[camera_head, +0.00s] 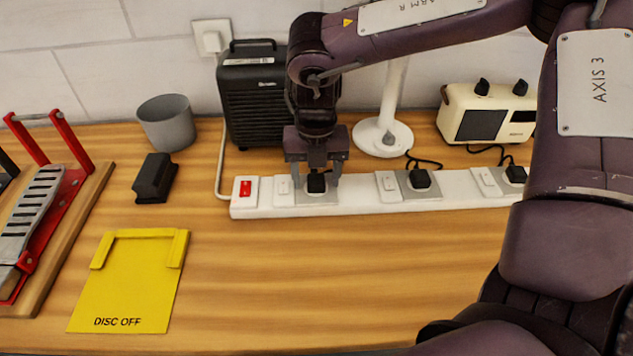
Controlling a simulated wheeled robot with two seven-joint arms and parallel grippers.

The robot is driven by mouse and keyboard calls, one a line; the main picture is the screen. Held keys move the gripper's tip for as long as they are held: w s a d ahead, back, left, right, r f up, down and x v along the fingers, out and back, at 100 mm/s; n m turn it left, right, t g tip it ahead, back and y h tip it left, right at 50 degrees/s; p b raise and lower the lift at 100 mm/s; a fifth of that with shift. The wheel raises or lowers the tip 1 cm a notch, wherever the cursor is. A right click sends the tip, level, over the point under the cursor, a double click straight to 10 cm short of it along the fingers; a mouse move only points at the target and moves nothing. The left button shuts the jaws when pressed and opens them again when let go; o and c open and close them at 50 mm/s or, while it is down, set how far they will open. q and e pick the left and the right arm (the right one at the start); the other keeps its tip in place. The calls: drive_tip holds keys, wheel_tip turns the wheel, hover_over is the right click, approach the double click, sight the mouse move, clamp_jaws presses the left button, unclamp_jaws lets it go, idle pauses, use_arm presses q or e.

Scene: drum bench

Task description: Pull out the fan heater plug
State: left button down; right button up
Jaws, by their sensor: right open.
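The black fan heater (262,95) stands against the wall, behind the power strip and partly hidden by my right arm. The white power strip (365,208) lies along the bench, with several switches and black plugs. The leftmost black plug (316,184) sits in the strip in front of the heater; its cord is hidden. My right gripper (316,180) points down over that plug, open, with one finger on each side of it. I cannot tell whether the fingers touch it. My left gripper is not in view.
Two more black plugs, a middle one (419,180) and a right one (516,175), have cords running toward the white lamp (383,138) and cream radio (487,112). A grey cup (167,124), black block (154,178) and yellow "DISC OFF" plate (128,285) are left. The front middle is clear.

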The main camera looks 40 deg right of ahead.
sight(316, 179)
idle(0.8)
clamp_jaws()
idle(0.4)
drive_tip(key=shift+r, duration=0.15)
drive_tip(key=shift+r+p, duration=1.6)
drive_tip(key=shift+r, duration=1.3)
